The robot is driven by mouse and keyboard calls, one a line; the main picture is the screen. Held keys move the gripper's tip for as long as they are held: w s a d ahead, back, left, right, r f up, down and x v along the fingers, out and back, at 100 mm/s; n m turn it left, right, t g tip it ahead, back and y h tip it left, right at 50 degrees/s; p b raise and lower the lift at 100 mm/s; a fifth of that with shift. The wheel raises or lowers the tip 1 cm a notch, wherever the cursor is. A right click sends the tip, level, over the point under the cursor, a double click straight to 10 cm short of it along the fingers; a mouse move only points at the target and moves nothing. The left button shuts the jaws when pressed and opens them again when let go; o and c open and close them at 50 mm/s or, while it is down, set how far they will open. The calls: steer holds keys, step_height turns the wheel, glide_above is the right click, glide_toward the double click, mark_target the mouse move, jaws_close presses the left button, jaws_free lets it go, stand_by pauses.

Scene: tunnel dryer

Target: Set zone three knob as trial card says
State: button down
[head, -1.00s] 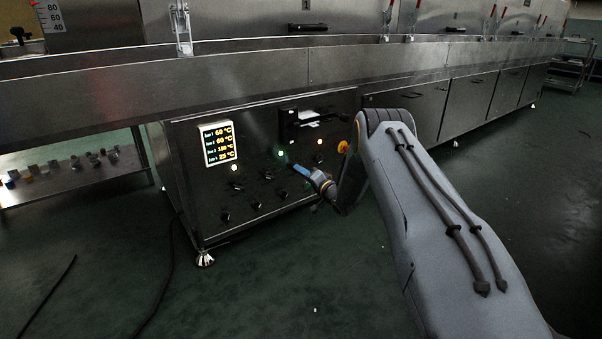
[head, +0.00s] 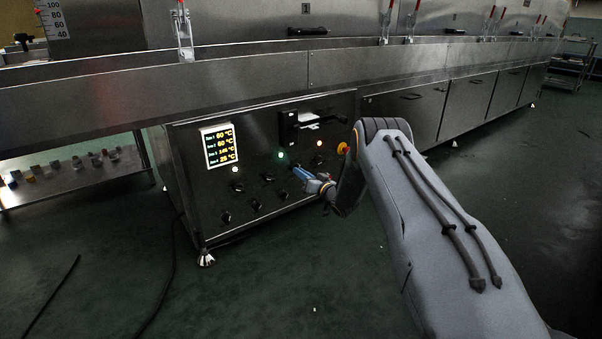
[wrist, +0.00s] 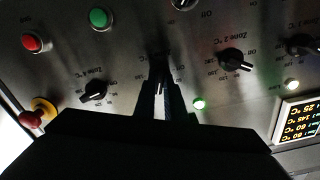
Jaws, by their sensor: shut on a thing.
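My gripper (wrist: 160,92) is shut on a dark knob (wrist: 159,73) between the Zone 2 knob (wrist: 233,59) and another zone knob (wrist: 94,91) in the wrist view. Its fingers hide most of that knob and its pointer. In the head view my gripper (head: 303,174) is against the control panel (head: 205,195). The display (head: 219,146) shows several temperature lines; the third reads about 145 °C, the others 60, 60 and 25. A white card or sheet (head: 308,121) sits in a black holder at the panel's top; its writing is too small to read.
A red button (wrist: 36,42), a green button (wrist: 100,18) and a red-and-yellow emergency stop (wrist: 40,112) are near the gripper. Several more knobs line the panel's lower row (head: 257,206). A low shelf (head: 90,183) with small items stands left; the floor in front is open.

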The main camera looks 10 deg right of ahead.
steer(key=shift+n+p, duration=0.8)
steer(key=shift+n, duration=3.4)
steer(key=shift+f, duration=0.1)
steer(key=c, duration=1.8)
jaws_free()
steer(key=shift+s+d, duration=0.1)
steer(key=shift+s, duration=0.05)
steer(key=p+v, duration=0.3)
steer(key=v, duration=0.4)
steer(key=shift+s+p, duration=0.25)
steer(key=shift+p, duration=0.1)
